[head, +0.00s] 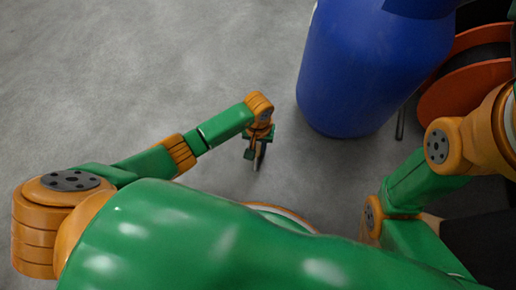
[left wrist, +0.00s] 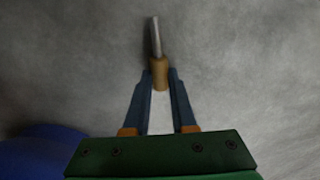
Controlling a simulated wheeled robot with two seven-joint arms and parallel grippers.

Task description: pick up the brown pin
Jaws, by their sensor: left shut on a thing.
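The brown pin (left wrist: 160,72) shows in the left wrist view as a short brown grip with a thin grey metal shaft pointing away from my gripper. My left gripper (left wrist: 160,82) is shut on the brown part, with one blue finger on each side of it. In the head view my left gripper (head: 259,150) hangs over the grey floor, left of a large blue cylinder. The pin is too small and dark there to make out clearly. My right arm shows at the right of the head view, but its gripper is not visible.
The large blue cylinder (head: 357,75) stands close to the right of my left gripper; a blue edge (left wrist: 40,146) shows low in the left wrist view. Orange-red round parts (head: 465,92) lie beyond it at the right. The grey floor (head: 130,70) to the left is clear.

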